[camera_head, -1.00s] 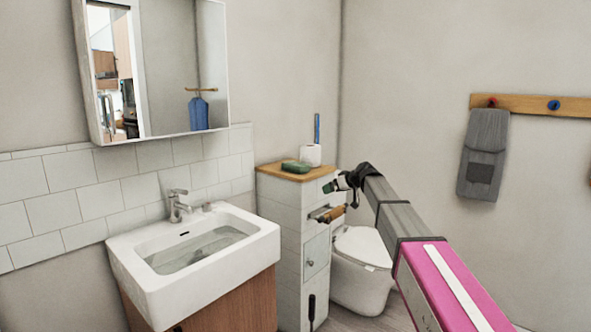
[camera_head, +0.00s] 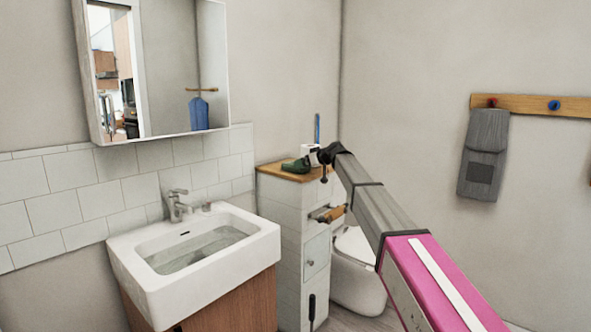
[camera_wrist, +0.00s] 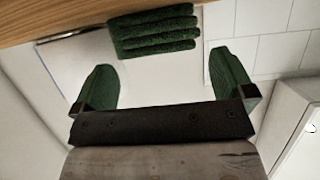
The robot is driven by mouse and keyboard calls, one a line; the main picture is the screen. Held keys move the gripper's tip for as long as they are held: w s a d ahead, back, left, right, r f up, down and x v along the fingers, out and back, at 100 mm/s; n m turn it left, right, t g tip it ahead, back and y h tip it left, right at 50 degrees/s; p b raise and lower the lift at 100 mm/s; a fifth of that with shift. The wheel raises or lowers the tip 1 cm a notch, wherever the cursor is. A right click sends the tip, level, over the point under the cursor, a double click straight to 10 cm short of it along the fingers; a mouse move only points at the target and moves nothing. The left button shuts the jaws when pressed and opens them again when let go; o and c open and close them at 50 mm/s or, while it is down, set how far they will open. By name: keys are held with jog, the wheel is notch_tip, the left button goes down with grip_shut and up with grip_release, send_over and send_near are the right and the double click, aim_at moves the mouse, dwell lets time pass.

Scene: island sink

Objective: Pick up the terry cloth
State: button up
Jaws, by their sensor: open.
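The terry cloth (camera_head: 289,167) is a dark green folded cloth on the wooden top of the narrow tiled cabinet in the head view. In the wrist view the cloth (camera_wrist: 155,32) shows its ribbed folds at the top centre, beyond the fingertips. My gripper (camera_wrist: 162,66) is open and empty, with its two green finger pads spread apart and the cloth roughly in line with the gap between them. In the head view my gripper (camera_head: 312,163) is at the cabinet top, just right of the cloth and partly overlapping it. Whether they touch cannot be told.
A white roll (camera_head: 311,150) stands behind my gripper on the cabinet (camera_head: 290,215). The white sink (camera_head: 195,250) is at the left, the toilet (camera_head: 357,265) at the right of the cabinet. A grey towel (camera_head: 484,155) hangs on the right wall.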

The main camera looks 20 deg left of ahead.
aim_at(289, 166)
jog(key=x, duration=0.4)
jog(key=shift+a+f, duration=0.1)
jog(key=shift+f, duration=0.3)
jog(key=shift+c, duration=0.3)
jog(key=c, duration=0.8)
jog(key=shift+o, duration=0.2)
jog(key=shift+r, duration=0.1)
